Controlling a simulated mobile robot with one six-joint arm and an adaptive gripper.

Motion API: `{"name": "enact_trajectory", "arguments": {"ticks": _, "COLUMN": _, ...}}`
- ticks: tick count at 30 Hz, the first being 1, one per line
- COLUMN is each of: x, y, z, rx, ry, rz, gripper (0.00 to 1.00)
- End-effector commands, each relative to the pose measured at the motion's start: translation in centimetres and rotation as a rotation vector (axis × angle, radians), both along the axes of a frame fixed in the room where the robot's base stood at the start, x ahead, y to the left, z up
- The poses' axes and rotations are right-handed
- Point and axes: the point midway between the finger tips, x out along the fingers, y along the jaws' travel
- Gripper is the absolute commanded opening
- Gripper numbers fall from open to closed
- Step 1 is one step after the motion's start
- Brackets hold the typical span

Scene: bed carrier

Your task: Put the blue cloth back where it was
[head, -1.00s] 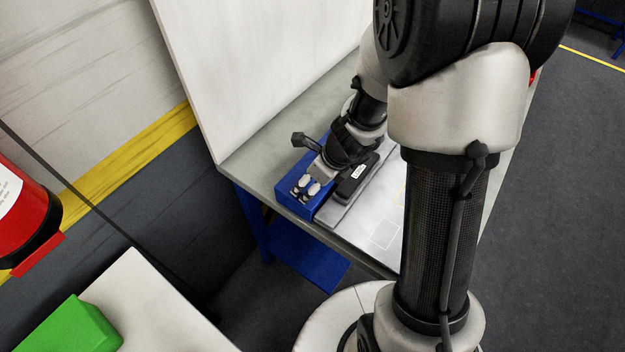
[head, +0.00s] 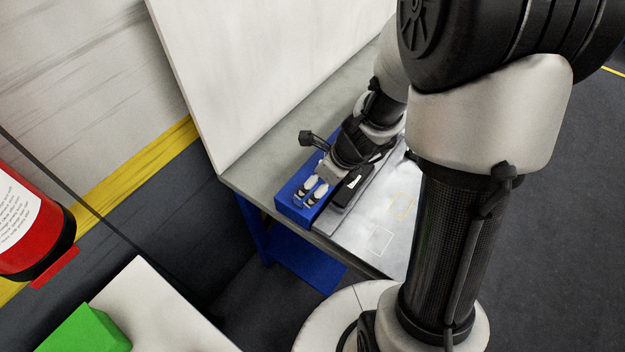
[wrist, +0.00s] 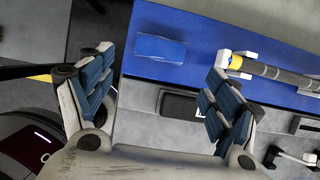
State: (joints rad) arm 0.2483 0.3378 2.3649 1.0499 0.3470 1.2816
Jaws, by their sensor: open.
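A blue cloth (wrist: 160,48) shows in the wrist view as a small, slightly brighter rectangle lying flat on a blue surface (wrist: 200,28). My gripper (wrist: 158,95) is open and empty, its blue-padded fingers wide apart. In this view the cloth lies beyond the gap between the fingertips, apart from them. In the head view my gripper (head: 312,189) is low over the near end of the long blue box (head: 292,208) on the grey table (head: 262,163). I cannot pick out the cloth there.
A dark tool with a yellow band (wrist: 265,70) lies right of the cloth in the wrist view. A black labelled case (head: 352,188) sits beside the blue box. A white panel (head: 255,70) stands along the table's left side. A green box (head: 85,332) is at lower left.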

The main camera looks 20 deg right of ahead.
Motion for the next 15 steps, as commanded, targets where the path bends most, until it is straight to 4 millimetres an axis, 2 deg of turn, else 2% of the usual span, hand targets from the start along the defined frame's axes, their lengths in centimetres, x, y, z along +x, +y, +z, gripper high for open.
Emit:
{"name": "enact_trajectory", "arguments": {"ticks": 1, "x": -0.4, "y": -0.3, "z": 1.6, "rx": 0.000, "ry": -0.001, "rz": -0.002, "gripper": 0.82}}
{"name": "enact_trajectory", "arguments": {"ticks": 3, "x": -0.8, "y": -0.6, "z": 2.7, "rx": 0.001, "ry": 0.000, "rz": -0.002, "gripper": 0.82}}
{"name": "enact_trajectory", "arguments": {"ticks": 11, "x": -1.6, "y": -1.0, "z": 5.0, "rx": -0.004, "ry": -0.006, "rz": 0.017, "gripper": 0.82}}
{"name": "enact_trajectory", "arguments": {"ticks": 14, "x": -1.8, "y": -0.2, "z": 6.7, "rx": -0.037, "ry": -0.049, "rz": 0.141, "gripper": 0.82}}
{"name": "enact_trajectory", "arguments": {"ticks": 15, "x": -2.0, "y": 0.5, "z": 7.9, "rx": -0.062, "ry": -0.079, "rz": 0.234, "gripper": 0.82}}
